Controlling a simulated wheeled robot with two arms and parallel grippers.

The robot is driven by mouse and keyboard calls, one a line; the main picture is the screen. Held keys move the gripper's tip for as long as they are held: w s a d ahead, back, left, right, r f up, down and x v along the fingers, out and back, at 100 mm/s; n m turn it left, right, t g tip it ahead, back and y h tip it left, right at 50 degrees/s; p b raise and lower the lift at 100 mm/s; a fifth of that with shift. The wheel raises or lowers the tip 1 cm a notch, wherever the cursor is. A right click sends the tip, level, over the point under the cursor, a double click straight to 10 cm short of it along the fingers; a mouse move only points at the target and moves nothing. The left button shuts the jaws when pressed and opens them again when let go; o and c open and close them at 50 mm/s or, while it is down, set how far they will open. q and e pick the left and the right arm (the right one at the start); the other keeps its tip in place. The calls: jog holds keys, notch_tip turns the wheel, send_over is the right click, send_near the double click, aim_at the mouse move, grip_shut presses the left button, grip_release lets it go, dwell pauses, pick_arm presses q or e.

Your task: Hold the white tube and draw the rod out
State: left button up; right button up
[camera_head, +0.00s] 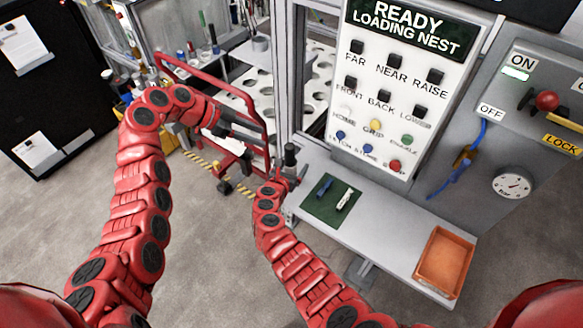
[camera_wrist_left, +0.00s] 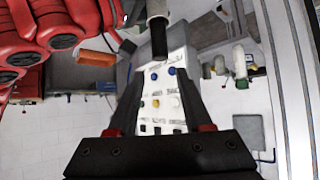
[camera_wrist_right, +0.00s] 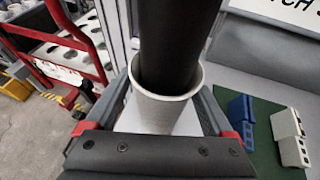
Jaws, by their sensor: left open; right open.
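The white tube (camera_wrist_right: 165,112) stands between the fingers of my right gripper (camera_wrist_right: 166,88) in the right wrist view. The black rod (camera_wrist_right: 178,40) sticks out of its open end. In the head view the dark rod (camera_head: 290,153) shows at the bench's left end, and my right gripper (camera_head: 284,183) is low beside it. My left gripper (camera_head: 250,133) is open and empty to the left of the rod. In the left wrist view the rod (camera_wrist_left: 159,40) and part of the pale tube (camera_wrist_left: 156,8) appear beyond my left fingertips (camera_wrist_left: 156,48). The tube's lower part is hidden.
A green mat (camera_head: 318,209) with a blue piece and a white piece lies on the grey bench (camera_head: 388,212). An orange tray (camera_head: 444,262) sits at the bench's right. A button panel (camera_head: 398,105) rises behind. A red cart frame (camera_head: 255,105) stands behind my left gripper.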

jog(key=shift+c, duration=0.4)
pick_arm(q)
jog(key=shift+o, duration=0.2)
pick_arm(e)
grip_shut()
pick_arm(q)
jog(key=shift+d+f, duration=0.2)
jog(key=shift+d, duration=0.15)
notch_tip(320, 180, up, 3)
jog(key=m+g+y, duration=0.2)
jog(key=m+y, duration=0.5)
jog(key=y, duration=0.3)
send_over(290, 146)
jog(key=shift+a+r, duration=0.15)
notch_tip(290, 146, down, 9)
jog(key=shift+f, duration=1.35)
